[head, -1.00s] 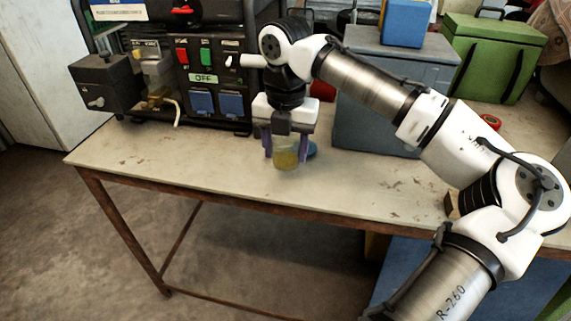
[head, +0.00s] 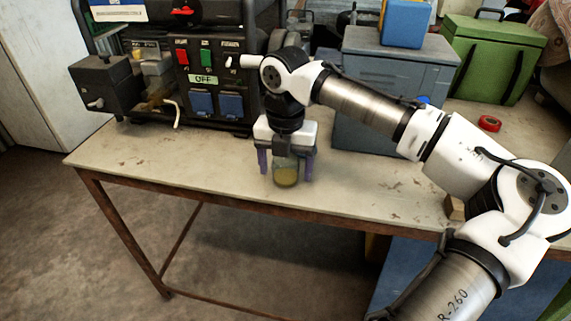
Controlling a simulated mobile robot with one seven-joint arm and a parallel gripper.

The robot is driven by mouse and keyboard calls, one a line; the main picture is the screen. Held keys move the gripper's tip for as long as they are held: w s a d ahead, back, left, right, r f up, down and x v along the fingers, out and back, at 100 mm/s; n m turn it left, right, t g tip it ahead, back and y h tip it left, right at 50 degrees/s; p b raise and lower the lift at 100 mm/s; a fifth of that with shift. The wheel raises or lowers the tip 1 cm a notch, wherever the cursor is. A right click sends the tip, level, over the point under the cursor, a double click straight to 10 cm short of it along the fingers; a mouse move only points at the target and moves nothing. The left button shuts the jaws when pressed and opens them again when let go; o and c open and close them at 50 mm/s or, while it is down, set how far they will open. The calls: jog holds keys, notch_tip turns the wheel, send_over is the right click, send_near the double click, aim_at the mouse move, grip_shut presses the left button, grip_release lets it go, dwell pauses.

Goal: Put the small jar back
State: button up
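The small jar (head: 286,175) is clear, with yellowish contents in its lower part. It stands upright on the worn, pale workbench (head: 215,180), near the front edge. My gripper (head: 286,168) points down over it, with one purple finger on each side of the jar. A gap shows between each finger and the glass, so the gripper is open around the jar. The jar's top is partly hidden by the gripper body.
A generator-like machine (head: 205,80) with a switch panel stands behind on the left. A grey-blue box (head: 375,125) is behind my arm, and a green box (head: 493,60) is at the back right. A red tape roll (head: 489,123) lies at right. The bench's left part is clear.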

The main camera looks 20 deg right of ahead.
jog(key=shift+r, duration=0.15)
notch_tip(320, 180, up, 12)
jog(key=shift+p, duration=0.4)
